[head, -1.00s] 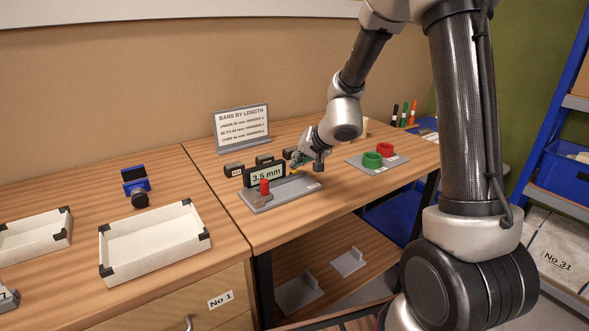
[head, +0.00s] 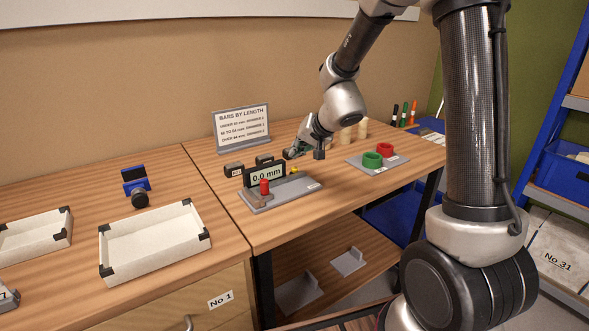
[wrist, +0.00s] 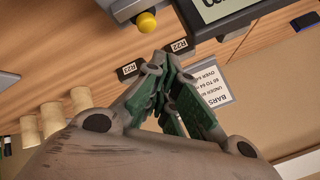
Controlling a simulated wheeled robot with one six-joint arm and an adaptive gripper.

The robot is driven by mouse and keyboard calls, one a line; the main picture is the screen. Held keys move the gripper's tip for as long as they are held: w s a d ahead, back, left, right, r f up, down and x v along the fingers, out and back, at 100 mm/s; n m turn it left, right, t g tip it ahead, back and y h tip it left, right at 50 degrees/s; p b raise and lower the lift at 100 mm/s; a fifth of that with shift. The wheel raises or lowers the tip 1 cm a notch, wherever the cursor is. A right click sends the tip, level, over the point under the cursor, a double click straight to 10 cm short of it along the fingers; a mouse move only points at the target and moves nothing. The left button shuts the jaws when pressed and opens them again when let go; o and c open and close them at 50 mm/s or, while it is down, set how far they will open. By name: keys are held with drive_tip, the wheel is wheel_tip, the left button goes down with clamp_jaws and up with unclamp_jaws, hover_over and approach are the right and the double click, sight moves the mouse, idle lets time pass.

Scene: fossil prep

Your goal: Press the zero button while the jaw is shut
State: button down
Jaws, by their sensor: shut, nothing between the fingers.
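The measuring gauge (head: 284,193) is a grey base on the bench with a display (head: 264,175) reading 0.0 mm. A red knob (head: 264,187) stands at its left end, close to a brownish block. I cannot make out clearly whether its jaw faces touch. A yellow button (head: 295,170) sits just right of the display, and it also shows in the wrist view (wrist: 146,22). My gripper (head: 289,154) is shut and empty, above and behind the button, apart from it. In the wrist view its green-padded fingers (wrist: 168,62) are together.
Small dark blocks (head: 234,169) stand behind the gauge, before a sign (head: 241,130) about bars by length. Green (head: 372,160) and red rings sit on a grey plate to the right. Pale cylinders (head: 346,134) stand behind. A white tray (head: 155,262) lies left.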

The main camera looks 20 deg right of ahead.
drive_tip(key=shift+r, duration=1.6)
drive_tip(key=s, duration=0.1)
drive_tip(key=s+f+g, duration=0.1)
drive_tip(key=s+a+f+g+y, duration=0.1)
drive_tip(key=shift+s+f, duration=0.1)
drive_tip(key=shift+s, duration=0.3)
drive_tip(key=shift+n+g, duration=0.4)
drive_tip(key=shift+g, duration=0.3)
drive_tip(key=s, duration=0.4)
drive_tip(key=shift+s+d+f, duration=0.1)
drive_tip(key=shift+d+f, duration=0.05)
drive_tip(key=s+d+r+n+h, duration=0.1)
drive_tip(key=s+d+r, duration=0.2)
drive_tip(key=s+d, duration=0.2)
drive_tip(key=s+d+r+n+h, duration=0.1)
drive_tip(key=s+d+r, duration=0.3)
drive_tip(key=s, duration=0.8)
drive_tip(key=s+d+r+n+h, duration=0.1)
drive_tip(key=s+d+r, duration=0.3)
drive_tip(key=s, duration=0.5)
drive_tip(key=shift+s+d+r+g+h, duration=0.2)
drive_tip(key=shift+d+g+h, duration=0.1)
drive_tip(key=shift+d+h, duration=0.6)
